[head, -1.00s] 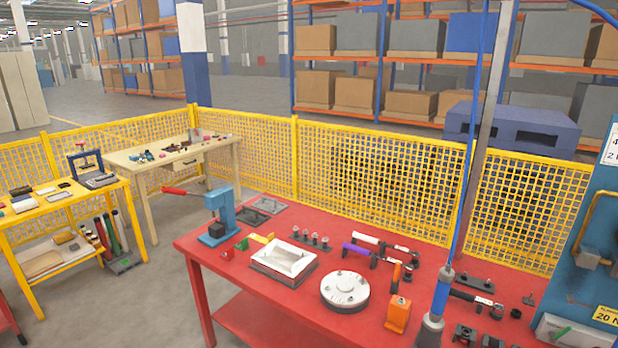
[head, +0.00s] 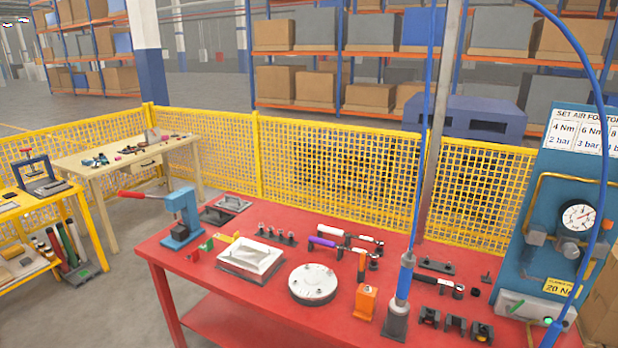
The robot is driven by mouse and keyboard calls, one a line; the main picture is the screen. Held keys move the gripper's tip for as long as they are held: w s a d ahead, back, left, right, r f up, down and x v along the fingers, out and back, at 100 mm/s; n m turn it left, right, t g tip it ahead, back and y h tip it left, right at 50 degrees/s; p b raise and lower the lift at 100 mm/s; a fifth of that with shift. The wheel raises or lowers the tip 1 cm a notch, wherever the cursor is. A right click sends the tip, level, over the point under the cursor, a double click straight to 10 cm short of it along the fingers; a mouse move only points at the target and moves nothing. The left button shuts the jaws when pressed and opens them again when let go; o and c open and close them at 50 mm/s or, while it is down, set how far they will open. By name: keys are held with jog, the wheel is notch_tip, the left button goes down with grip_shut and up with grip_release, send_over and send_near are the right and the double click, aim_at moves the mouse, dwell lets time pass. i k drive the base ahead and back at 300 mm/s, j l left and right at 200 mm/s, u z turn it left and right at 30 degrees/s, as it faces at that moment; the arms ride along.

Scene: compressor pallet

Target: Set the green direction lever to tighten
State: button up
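A small green piece (head: 517,306) shows on a pale grey block (head: 530,314) at the foot of the blue air panel, on the right. It may be the lever, but it is too small to tell which way it points. A blue hand tool (head: 406,275) on a blue hose stands upright in a grey holder (head: 396,322) near the front of the red table (head: 330,322); no green lever can be made out on it. Another small green part (head: 207,244) lies at the table's left. My gripper is not in view.
The blue panel (head: 556,190) carries a round gauge (head: 578,217) and a pressure chart. An orange block (head: 366,302), a white round flange (head: 312,284), a white tray (head: 250,258) and a blue press (head: 182,218) stand on the table. A yellow mesh fence (head: 340,170) runs behind.

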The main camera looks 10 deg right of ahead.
aim_at(509, 310)
jog(key=z, duration=1.45)
jog(key=i+j, duration=0.1)
jog(key=i, duration=0.5)
jog(key=i+j, duration=0.15)
jog(key=i, duration=0.45)
jog(key=l+z, duration=0.05)
